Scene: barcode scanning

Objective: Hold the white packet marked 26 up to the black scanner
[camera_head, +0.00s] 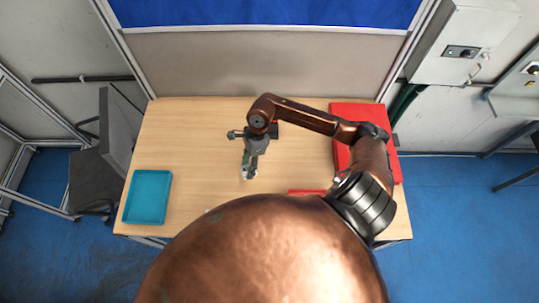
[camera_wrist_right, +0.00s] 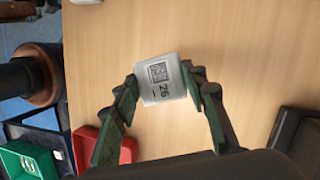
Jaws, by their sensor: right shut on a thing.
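The white packet marked 26 (camera_wrist_right: 162,80) is between the fingertips of my right gripper (camera_wrist_right: 160,82) in the right wrist view. Its printed square code and the number face that camera, the number turned sideways. In the head view my right gripper (camera_head: 249,166) points down over the middle of the table, shut on the packet (camera_head: 247,174), which shows as a small white patch. A dark object (camera_wrist_right: 297,130) is at the right edge of the wrist view; I cannot tell if it is the black scanner. My left gripper is not in view.
A teal tray (camera_head: 148,196) lies on the table (camera_head: 205,120) at the left. A large red container (camera_head: 350,115) is at the right, partly behind my right arm. A smaller red thing (camera_head: 305,192) is near the front. The table between tray and gripper looks clear.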

